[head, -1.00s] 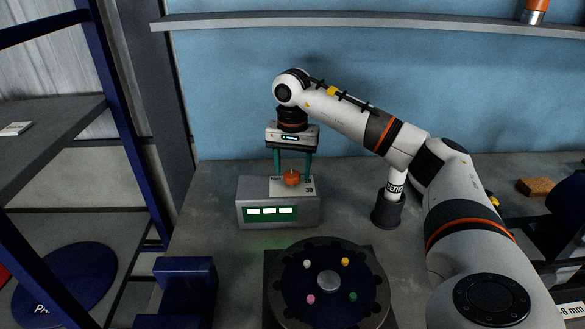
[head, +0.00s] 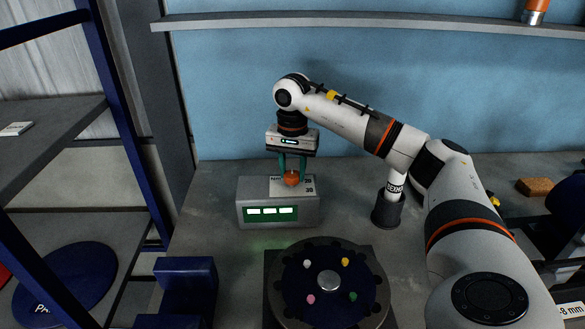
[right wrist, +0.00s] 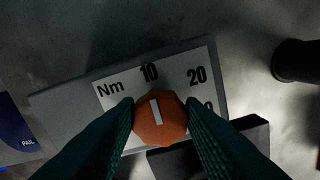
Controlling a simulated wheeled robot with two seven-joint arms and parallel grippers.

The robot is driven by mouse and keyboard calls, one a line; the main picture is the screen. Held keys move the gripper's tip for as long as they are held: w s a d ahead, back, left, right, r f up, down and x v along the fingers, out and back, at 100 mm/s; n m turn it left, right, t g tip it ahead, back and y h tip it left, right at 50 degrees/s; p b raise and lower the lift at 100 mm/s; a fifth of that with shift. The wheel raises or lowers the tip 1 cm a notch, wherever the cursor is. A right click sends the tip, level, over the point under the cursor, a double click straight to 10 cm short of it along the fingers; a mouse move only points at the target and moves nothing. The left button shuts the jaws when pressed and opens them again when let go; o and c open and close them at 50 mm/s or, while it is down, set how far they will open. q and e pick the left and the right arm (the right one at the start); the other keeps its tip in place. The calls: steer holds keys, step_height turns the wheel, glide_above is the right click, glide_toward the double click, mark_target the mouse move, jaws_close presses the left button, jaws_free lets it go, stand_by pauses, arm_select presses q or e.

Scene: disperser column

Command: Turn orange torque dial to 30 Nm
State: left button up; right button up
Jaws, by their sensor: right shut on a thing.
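The orange torque dial (head: 291,180) sits on top of a grey box (head: 279,213) with a lit green display. In the right wrist view the dial (right wrist: 148,127) has a white pointer line aimed roughly at the 10 on its white scale plate (right wrist: 116,86). The plate reads Nm, 10 and 20; a further number at the right is partly hidden by a finger. My right gripper (head: 292,174) points down from above, its green fingers shut on both sides of the dial. My left gripper is not in view.
A dark round plate with several coloured pegs (head: 329,283) stands in front of the box. A dark cup-like stand (head: 388,211) is to its right. A blue block (head: 187,283) is at the front left. Bare bench lies around the box.

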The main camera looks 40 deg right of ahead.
steer(key=m+p, duration=0.1)
steer(key=m, duration=0.4)
steer(key=shift+s, duration=0.1)
steer(key=m+p, duration=0.1)
steer(key=m, duration=0.5)
steer(key=shift+s+m, duration=0.1)
steer(key=shift+m, duration=0.3)
steer(key=m+p, duration=0.1)
steer(key=m, duration=0.5)
steer(key=shift+s+r, duration=0.1)
steer(key=m, duration=0.5)
steer(key=shift+a+m+p, duration=0.15)
steer(key=shift+m+p, duration=0.2)
steer(key=shift+m, duration=0.05)
steer(key=o, duration=1)
